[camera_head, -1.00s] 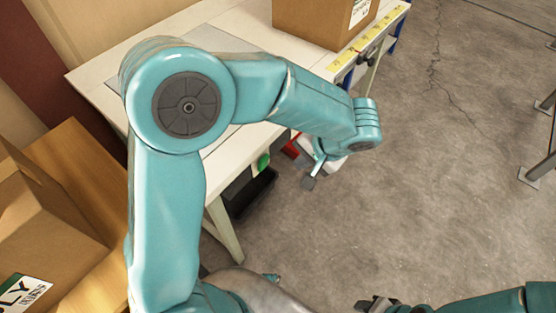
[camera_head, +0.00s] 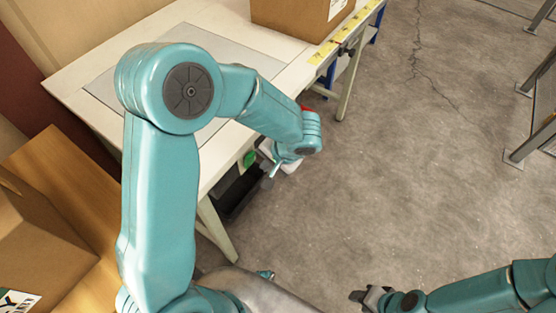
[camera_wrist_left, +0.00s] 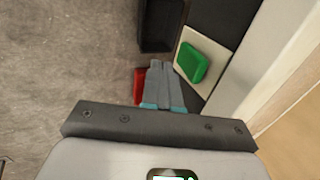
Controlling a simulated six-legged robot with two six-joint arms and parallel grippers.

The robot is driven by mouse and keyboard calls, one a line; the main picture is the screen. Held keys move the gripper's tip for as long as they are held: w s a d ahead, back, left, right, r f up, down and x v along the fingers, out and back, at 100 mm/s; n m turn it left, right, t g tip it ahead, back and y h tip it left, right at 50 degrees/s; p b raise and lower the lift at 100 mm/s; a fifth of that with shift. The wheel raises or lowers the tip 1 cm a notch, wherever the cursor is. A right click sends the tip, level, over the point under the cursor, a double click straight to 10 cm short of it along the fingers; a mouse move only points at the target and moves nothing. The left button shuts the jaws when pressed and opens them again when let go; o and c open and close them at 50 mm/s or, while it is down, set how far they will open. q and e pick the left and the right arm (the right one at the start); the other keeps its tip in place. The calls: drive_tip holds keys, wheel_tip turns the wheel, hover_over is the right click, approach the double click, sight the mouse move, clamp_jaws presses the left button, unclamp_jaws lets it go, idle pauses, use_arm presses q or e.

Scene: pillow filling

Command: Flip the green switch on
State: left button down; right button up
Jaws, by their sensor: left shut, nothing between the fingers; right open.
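The green switch (camera_head: 249,159) is at the edge of the table's side, partly behind my left arm in the head view. In the left wrist view the green switch (camera_wrist_left: 192,62) sits on a pale plate, just right of and beyond the fingertips. My left gripper (camera_head: 270,178) is shut and empty, close to the switch; in the wrist view its fingers (camera_wrist_left: 159,68) are together and apart from the switch. A red part (camera_wrist_left: 139,86) shows left of the fingers. My right gripper (camera_head: 366,298) is low in the head view, open and away from the table.
The white table (camera_head: 80,98) carries a cardboard box (camera_head: 290,15) at its far end. A black bin (camera_head: 238,195) is below the switch. Another box (camera_head: 40,245) stands on a wooden surface at left. Metal frames (camera_head: 535,130) stand at right. The floor between is clear.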

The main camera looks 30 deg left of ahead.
sight(251, 162)
use_arm(q)
drive_tip(key=shift+w+a+r, duration=0.1)
drive_tip(key=shift+a+r, duration=0.05)
drive_tip(key=shift+a, duration=0.5)
drive_tip(key=shift+a+r, duration=0.15)
drive_tip(key=shift+a, duration=0.45)
drive_tip(key=shift+a+r+h+p, duration=0.4)
drive_tip(key=shift+a+p, duration=0.15)
drive_tip(key=shift+a+h, duration=0.15)
drive_tip(key=shift+h, duration=0.25)
drive_tip(key=shift+f, duration=0.15)
